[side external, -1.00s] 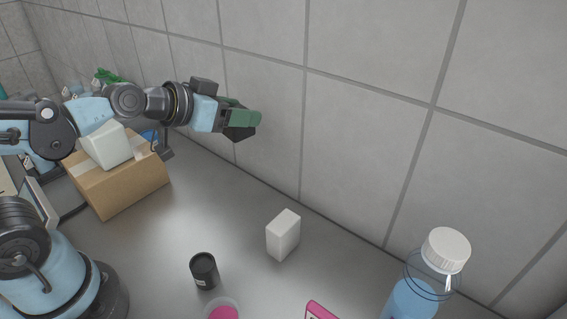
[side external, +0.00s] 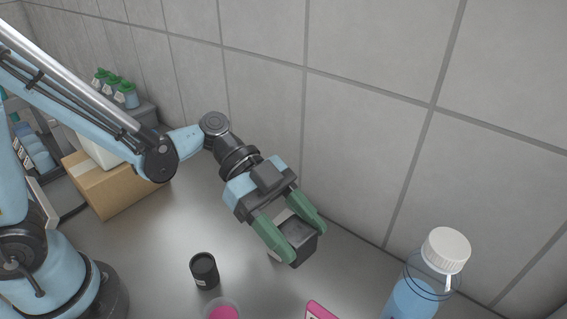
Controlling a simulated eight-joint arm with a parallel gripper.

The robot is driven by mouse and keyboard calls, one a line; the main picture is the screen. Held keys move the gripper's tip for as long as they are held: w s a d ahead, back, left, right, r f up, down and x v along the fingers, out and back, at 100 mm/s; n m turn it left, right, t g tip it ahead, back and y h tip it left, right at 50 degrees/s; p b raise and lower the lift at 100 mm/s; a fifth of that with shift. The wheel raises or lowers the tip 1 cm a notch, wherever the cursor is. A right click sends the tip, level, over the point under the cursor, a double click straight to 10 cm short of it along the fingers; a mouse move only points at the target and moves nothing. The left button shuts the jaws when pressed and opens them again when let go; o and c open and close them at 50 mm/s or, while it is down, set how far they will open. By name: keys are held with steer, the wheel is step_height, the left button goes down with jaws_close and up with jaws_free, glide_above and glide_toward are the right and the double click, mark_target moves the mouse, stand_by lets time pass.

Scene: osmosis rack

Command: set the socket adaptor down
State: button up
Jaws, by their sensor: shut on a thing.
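My gripper (side external: 302,244) points down and toward the camera over the middle of the table. Its two green fingers are shut on a dark grey block, the socket adaptor (side external: 297,238). A white upright box (side external: 283,215) is almost wholly hidden behind the fingers and the adaptor, with only a pale patch showing. I cannot tell whether the adaptor touches the box or the table, or hangs above them.
A black cylinder (side external: 204,271) stands left of my gripper. A pink-topped container (side external: 222,311) and a pink-edged item (side external: 321,311) are at the front. A white-capped blue bottle (side external: 430,275) stands right. A cardboard box (side external: 110,192) sits back left. The tiled wall (side external: 370,120) runs behind.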

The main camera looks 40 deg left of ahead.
steer(key=shift+s+d+f+m+g+y, duration=0.15)
steer(key=shift+s+d+f+m+g, duration=0.3)
steer(key=shift+f, duration=0.85)
steer(key=shift+s+d+f+m+g+y, duration=0.1)
steer(key=shift+s+f+m+g, duration=0.55)
steer(key=shift+f, duration=0.6)
steer(key=shift+s+d+f+m+g+y, duration=0.15)
steer(key=shift+s+d+f+m+g, duration=0.35)
steer(key=shift+f, duration=0.8)
steer(key=shift+w+a, duration=0.15)
steer(key=shift+a, duration=0.05)
steer(key=o, duration=1.2)
steer(key=shift+r, duration=0.1)
